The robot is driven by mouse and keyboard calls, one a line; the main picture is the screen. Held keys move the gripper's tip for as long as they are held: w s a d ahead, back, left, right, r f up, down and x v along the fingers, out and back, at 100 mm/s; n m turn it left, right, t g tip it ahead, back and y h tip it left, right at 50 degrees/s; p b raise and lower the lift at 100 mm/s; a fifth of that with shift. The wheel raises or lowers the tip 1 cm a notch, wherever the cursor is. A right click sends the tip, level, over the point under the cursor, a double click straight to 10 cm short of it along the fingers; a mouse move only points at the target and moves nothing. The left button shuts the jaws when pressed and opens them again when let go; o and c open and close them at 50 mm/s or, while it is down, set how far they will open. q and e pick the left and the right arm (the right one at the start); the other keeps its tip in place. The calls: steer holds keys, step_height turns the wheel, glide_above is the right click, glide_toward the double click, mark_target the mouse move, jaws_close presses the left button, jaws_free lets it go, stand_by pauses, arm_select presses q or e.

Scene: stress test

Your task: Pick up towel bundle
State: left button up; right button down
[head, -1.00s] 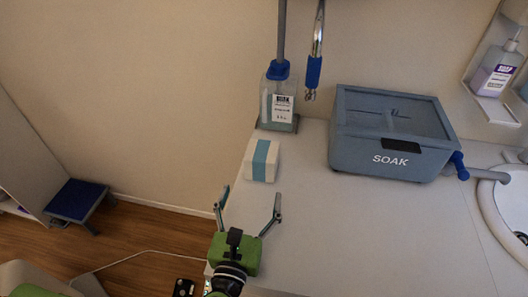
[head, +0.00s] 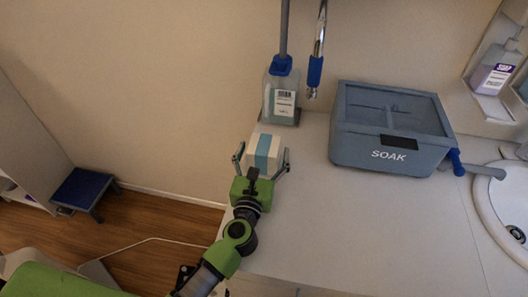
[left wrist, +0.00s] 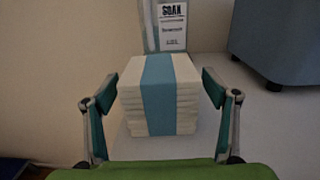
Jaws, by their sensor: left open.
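The towel bundle (head: 264,148) is a stack of folded white cloths with a light blue band around it. It stands on the counter near its left edge, in front of a bottle. My left gripper (head: 262,158) is open, with one finger on each side of the bundle's near part. In the left wrist view the bundle (left wrist: 158,95) sits upright and centred between the open fingers (left wrist: 158,112), with a gap on both sides. My right gripper is not in view.
A SOAK bottle (head: 281,98) stands just behind the bundle. A blue-grey SOAK box (head: 390,130) is to the right on the counter (head: 350,220), and a white sink (head: 500,205) is at the far right. The counter between is clear. A blue stool (head: 82,188) stands on the floor left.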

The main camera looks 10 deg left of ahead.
arm_select(q)
steer(key=shift+w, duration=0.45)
steer(key=shift+s, duration=0.1)
steer(key=shift+c, duration=0.3)
steer(key=c, duration=1.2)
steer(key=shift+r, duration=0.1)
